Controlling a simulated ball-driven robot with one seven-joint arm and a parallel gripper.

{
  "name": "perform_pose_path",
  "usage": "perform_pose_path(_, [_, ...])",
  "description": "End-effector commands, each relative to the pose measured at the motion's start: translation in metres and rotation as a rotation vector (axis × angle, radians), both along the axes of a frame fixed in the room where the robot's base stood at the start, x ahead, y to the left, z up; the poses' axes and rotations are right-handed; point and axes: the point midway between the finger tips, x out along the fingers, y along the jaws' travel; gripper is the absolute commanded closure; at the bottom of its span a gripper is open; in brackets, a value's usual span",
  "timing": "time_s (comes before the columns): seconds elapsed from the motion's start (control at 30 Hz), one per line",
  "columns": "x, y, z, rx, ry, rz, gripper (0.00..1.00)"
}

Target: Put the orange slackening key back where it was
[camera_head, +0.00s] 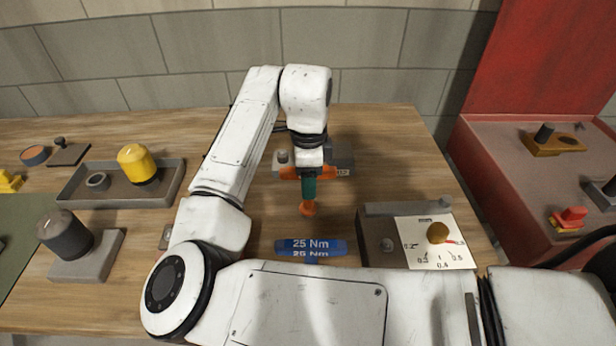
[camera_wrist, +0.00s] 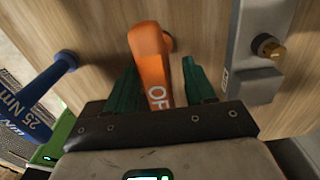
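The orange slackening key (camera_wrist: 150,62), with "OF" legible on its handle, is between the two green fingers of my gripper (camera_wrist: 160,78). A narrow strip of wood shows between the handle and the right finger; the handle is close beside the left one. In the head view my gripper (camera_head: 308,190) points down over the table behind the blue key, and the orange key's round foot (camera_head: 308,208) shows below it. The front finger hides part of the key. I cannot tell whether the foot touches the table.
A blue 25 Nm key (camera_head: 310,246) stands in front. A gauge plate (camera_head: 415,256) lies right of it. A grey block with a brass knob (camera_wrist: 268,47) is close behind the key. A tray (camera_head: 72,187) with a yellow-topped part is at left.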

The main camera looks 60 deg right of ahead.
Motion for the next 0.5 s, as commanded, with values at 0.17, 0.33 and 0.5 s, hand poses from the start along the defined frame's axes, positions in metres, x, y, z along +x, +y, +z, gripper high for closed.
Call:
perform_pose_path(0.17, [0.000, 0.000, 0.000, 0.000, 0.000, 0.000, 0.46])
perform_pose_path(0.33, [0.000, 0.000, 0.008, -0.001, -0.002, -0.001, 0.46])
perform_pose_path(0.5, [0.001, -0.001, 0.036, -0.001, -0.003, -0.001, 0.46])
